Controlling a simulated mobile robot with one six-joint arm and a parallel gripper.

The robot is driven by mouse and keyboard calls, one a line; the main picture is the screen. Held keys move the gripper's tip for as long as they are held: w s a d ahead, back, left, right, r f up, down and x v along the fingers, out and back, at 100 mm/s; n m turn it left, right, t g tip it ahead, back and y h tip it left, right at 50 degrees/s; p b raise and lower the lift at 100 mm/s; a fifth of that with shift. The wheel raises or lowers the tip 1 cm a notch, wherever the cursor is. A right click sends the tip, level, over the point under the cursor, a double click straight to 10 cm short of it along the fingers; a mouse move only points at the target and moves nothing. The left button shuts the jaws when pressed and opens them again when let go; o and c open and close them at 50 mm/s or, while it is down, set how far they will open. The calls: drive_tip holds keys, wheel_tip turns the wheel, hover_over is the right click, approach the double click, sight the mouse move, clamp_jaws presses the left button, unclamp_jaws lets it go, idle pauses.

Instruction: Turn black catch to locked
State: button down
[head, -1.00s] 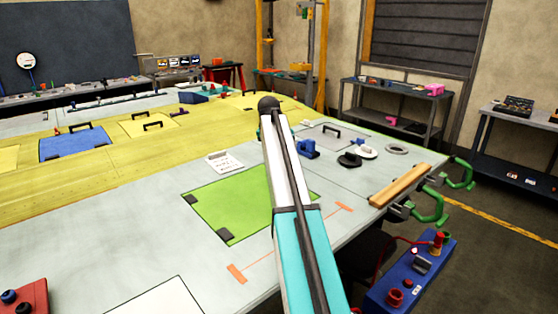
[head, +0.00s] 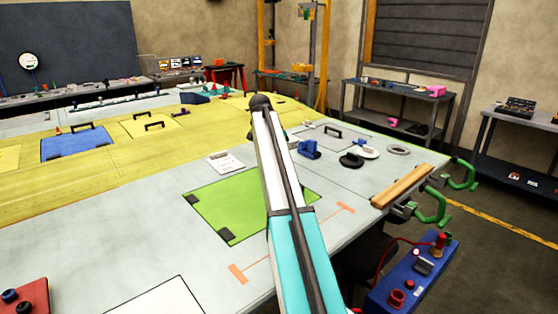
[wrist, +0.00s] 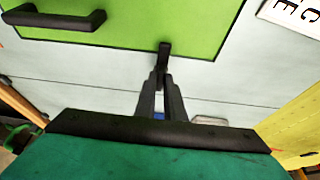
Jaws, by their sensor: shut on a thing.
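The green panel (head: 225,203) lies in the grey wing surface, with black corner pieces on its left side in the head view. In the wrist view the panel (wrist: 140,35) fills the top, with a black bar handle (wrist: 55,18) at left. A small black catch (wrist: 164,48) stands at the panel's lower edge there and seems to lie across it. My gripper (wrist: 162,75) is shut on the catch's near end, its fingers close together. In the head view my arm hides the gripper and this catch.
A white lettered card (head: 227,162) lies beyond the panel. Blue (head: 309,150) and black (head: 350,160) items sit to the right of my arm. A wooden bar (head: 401,187) and green clamps (head: 437,207) line the right edge. The surface left of the panel is clear.

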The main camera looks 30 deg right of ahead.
drive_tip(key=shift+s+d, duration=0.15)
drive_tip(key=shift+d, duration=0.05)
drive_tip(key=c, duration=1.8)
unclamp_jaws()
drive_tip(key=shift+c, duration=0.2)
drive_tip(key=shift+a, duration=0.1)
drive_tip(key=shift+r, duration=0.1)
drive_tip(key=b+v, duration=0.2)
drive_tip(key=v, duration=1.1)
drive_tip(key=shift+a+r, duration=0.15)
drive_tip(key=shift+r, duration=0.15)
